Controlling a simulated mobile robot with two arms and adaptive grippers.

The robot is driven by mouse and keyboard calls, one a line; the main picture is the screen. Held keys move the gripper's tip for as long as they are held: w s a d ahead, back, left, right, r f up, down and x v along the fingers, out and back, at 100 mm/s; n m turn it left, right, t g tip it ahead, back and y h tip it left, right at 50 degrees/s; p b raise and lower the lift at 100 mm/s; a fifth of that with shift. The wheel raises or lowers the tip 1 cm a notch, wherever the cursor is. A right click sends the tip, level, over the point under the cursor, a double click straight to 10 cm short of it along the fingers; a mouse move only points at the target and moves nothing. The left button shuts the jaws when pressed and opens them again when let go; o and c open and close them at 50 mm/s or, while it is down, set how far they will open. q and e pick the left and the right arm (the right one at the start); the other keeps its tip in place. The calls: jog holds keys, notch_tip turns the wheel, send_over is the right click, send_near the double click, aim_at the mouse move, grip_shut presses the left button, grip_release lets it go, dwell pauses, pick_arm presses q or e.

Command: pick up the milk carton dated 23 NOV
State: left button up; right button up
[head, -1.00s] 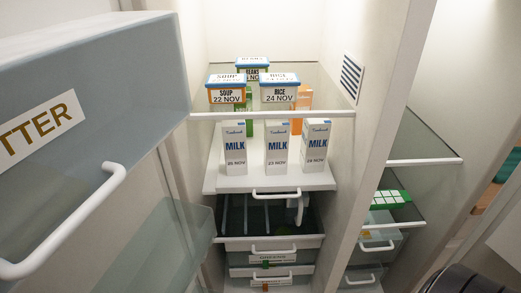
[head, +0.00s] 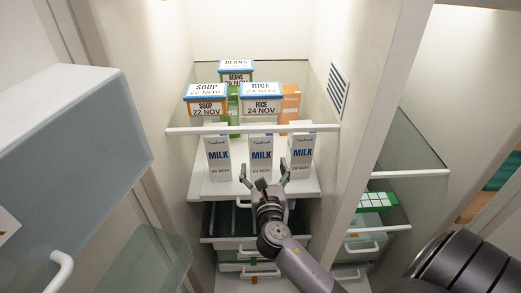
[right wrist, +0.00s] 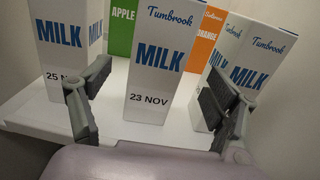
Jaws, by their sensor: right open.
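The milk carton dated 23 NOV (head: 260,157) stands upright in the middle of three milk cartons on a white fridge shelf. It also shows in the right wrist view (right wrist: 158,70), its date readable. My right gripper (head: 264,172) is open in front of it, with a finger toward each side; in the right wrist view the fingers (right wrist: 160,100) are spread wide and nothing is between them but the view of the carton. The 25 NOV carton (right wrist: 62,40) stands to the left. My left gripper is not in view.
Green apple (right wrist: 122,28) and orange (right wrist: 205,38) cartons stand behind the milk. A glass shelf edge (head: 253,128) runs above, bearing soup (head: 206,100), rice (head: 262,104) and beans (head: 236,71) boxes. Drawers (head: 250,244) lie below. A side wall (head: 345,150) stands right.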

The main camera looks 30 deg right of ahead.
aim_at(260, 148)
jog(key=x, duration=0.2)
jog(key=shift+w+d+r, duration=0.1)
jog(key=shift+w+d, duration=0.05)
jog(key=shift+w, duration=0.2)
jog(key=shift+f+p+x, duration=0.15)
jog(key=shift+p+x, duration=0.25)
jog(key=shift+x, duration=1.15)
jog(key=shift+f+p+x, duration=0.1)
jog(key=shift+p+x, duration=0.3)
jog(key=shift+x, duration=1.1)
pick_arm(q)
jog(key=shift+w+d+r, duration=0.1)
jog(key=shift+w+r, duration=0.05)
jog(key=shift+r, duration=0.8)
pick_arm(e)
jog(key=shift+s, duration=0.1)
jog(key=shift+c, duration=0.4)
jog(key=shift+c, duration=0.8)
grip_shut()
jog(key=shift+r, duration=0.2)
